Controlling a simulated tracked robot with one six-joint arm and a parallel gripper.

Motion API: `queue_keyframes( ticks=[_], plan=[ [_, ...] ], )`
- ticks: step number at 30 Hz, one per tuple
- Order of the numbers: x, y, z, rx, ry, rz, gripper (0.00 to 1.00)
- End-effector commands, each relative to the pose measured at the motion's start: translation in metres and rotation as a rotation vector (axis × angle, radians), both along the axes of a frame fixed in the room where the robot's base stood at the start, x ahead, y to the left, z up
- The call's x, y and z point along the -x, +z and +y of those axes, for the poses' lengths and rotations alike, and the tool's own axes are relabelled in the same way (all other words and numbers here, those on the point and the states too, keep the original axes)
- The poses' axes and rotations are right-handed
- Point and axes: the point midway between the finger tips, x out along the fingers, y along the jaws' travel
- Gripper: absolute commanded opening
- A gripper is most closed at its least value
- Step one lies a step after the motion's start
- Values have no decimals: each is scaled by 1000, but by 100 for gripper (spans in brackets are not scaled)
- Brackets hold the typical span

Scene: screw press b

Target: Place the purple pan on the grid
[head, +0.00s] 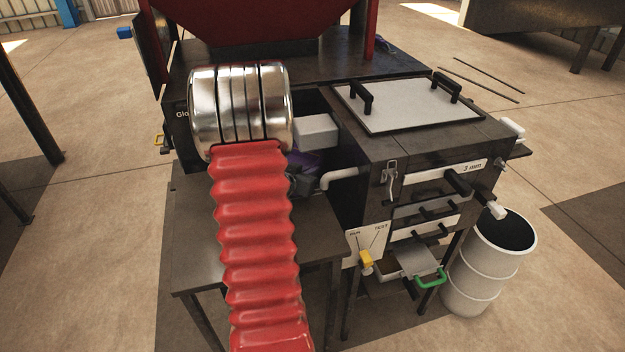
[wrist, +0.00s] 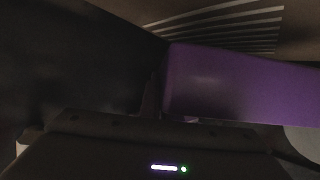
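The purple pan (wrist: 235,85) fills the right middle of the wrist view, very close to the camera. In the head view only a small purple part (head: 303,160) shows in the dark gap behind my arm, left of the white pipe. Pale parallel slats (wrist: 225,28), which look like the grid, show beyond the pan at the upper right of the wrist view. My gripper (wrist: 152,98) is dark and close beside the pan's left edge. Its fingers are too dark to tell whether they are open or hold the pan.
A dark press cabinet with a handled lid (head: 405,103) stands to the right. A white pipe (head: 345,175) and a grey box (head: 317,131) crowd the gap. A dark table (head: 195,230) stands in front, and a white barrel (head: 475,280) at the right.

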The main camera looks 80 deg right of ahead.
Motion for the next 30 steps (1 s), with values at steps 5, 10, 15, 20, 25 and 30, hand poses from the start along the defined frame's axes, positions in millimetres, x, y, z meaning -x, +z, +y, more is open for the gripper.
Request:
queue_keyframes(
  ticks=[5,10,15,20,25,30],
  plan=[
    [0,-1,0,4,-1,-2,0],
    [0,-2,0,3,-1,-2,0],
    [0,-14,0,-1,0,0,0],
    [0,-33,0,0,0,-1,0],
    [1,-40,-4,3,-1,-2,0],
    [1,-40,-4,4,-1,-2,0]
  ],
)
